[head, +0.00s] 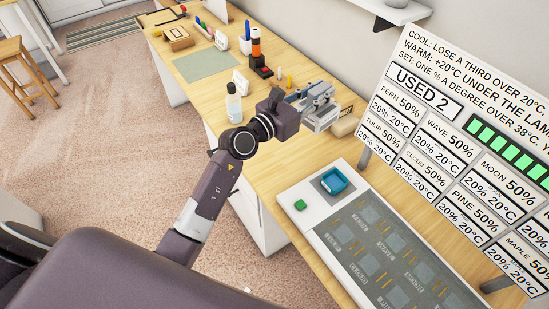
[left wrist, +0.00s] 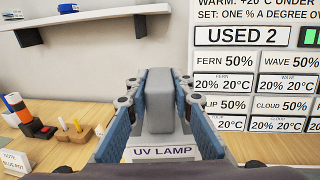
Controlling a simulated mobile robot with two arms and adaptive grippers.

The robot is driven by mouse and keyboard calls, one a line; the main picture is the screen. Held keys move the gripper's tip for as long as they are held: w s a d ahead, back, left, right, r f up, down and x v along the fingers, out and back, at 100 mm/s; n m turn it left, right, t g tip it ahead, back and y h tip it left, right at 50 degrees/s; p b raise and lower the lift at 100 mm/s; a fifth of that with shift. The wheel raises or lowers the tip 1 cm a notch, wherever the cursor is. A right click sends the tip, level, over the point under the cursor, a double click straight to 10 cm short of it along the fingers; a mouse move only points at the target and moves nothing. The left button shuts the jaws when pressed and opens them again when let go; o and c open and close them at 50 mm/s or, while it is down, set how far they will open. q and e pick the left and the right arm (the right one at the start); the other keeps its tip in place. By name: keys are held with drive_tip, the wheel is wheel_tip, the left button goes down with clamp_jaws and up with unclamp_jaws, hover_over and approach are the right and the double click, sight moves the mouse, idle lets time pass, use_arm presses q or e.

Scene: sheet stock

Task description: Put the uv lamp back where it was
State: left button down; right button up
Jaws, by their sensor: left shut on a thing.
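My left gripper (head: 316,97) is over the wooden bench, near the wall. In the left wrist view its blue-padded fingers (left wrist: 163,112) are shut on the uv lamp (left wrist: 161,101), a grey upright rounded block. A white label reading UV LAMP (left wrist: 163,152) shows just below the lamp, between the fingers. I cannot tell whether the lamp touches the bench, because the gripper hides its lower part. My right gripper is not in view.
An orange-and-black cylinder (head: 256,50) is farther back. The sign board (head: 460,140) stands at right. Bare bench (head: 270,150) shows between.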

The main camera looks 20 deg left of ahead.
use_arm(q)
drive_tip(key=w+a+f+n+t+y+b, duration=0.1)
drive_tip(key=w+a+y+b, duration=0.15)
drive_tip(key=a, duration=0.45)
drive_tip(key=w+a+f+n+t+y+b, duration=0.1)
drive_tip(key=a+f+n+y+b, duration=0.1)
drive_tip(key=a+b, duration=0.35)
drive_tip(key=f+b, duration=0.2)
drive_tip(key=f, duration=0.4)
drive_tip(key=a+f+b, duration=0.1)
drive_tip(key=f+b, duration=0.1)
drive_tip(key=f, duration=0.5)
drive_tip(key=f+b, duration=0.3)
drive_tip(key=f, duration=0.3)
drive_tip(key=shift+s+a+f, duration=0.15)
drive_tip(key=shift+a+f, duration=0.15)
drive_tip(key=shift+f, duration=0.1)
drive_tip(key=shift+r, duration=0.1)
drive_tip(key=shift+f, duration=0.2)
drive_tip(key=c, duration=1.7)
unclamp_jaws()
drive_tip(key=shift+h, duration=0.25)
drive_tip(key=shift+c, duration=0.2)
drive_tip(key=shift+o, duration=0.3)
